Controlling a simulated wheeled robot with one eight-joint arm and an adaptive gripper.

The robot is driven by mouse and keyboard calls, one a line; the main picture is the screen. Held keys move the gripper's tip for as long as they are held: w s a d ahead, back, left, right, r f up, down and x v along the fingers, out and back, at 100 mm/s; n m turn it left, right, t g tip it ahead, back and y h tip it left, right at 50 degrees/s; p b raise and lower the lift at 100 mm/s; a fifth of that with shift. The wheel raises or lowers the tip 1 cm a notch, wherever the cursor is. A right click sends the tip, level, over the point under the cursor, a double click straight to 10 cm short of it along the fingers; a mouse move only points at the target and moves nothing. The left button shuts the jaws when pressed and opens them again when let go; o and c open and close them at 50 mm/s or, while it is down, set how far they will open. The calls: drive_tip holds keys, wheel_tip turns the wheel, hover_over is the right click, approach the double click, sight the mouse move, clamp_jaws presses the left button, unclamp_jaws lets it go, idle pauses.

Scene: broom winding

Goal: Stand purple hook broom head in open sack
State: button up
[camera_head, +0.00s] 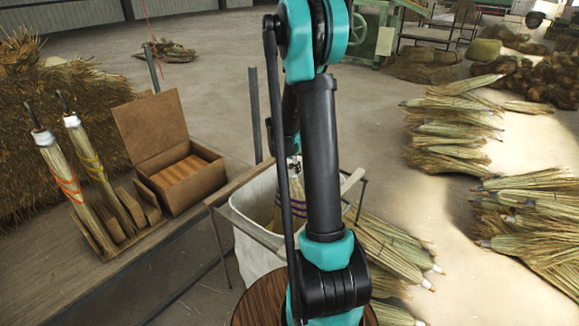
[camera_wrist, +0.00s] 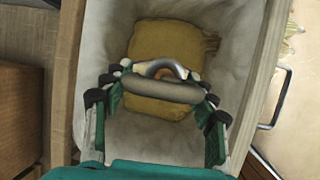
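The open sack (camera_head: 250,255) is a pale cloth bag hung in a wooden frame, partly behind my arm in the head view. It also fills much of the wrist view (camera_wrist: 120,137). The purple hook broom head (camera_head: 291,203) shows as a narrow strip of straw with purple bands, roughly upright at the sack's mouth, largely hidden by my arm. In the wrist view its grey metal loop (camera_wrist: 160,89) lies between the fingertips of my gripper (camera_wrist: 163,88), which appear to touch both sides. Its lower end is hidden.
A yellow-brown bundle (camera_wrist: 160,32) lies inside the sack. Left of the sack, a bench holds an open wooden box (camera_head: 180,178) and two upright broom heads (camera_head: 95,175) in a rack. Loose broom heads (camera_head: 395,255) lie on the floor to the right.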

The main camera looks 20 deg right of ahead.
drive_tip(key=shift+o, duration=0.8)
drive_tip(key=v, duration=1.2)
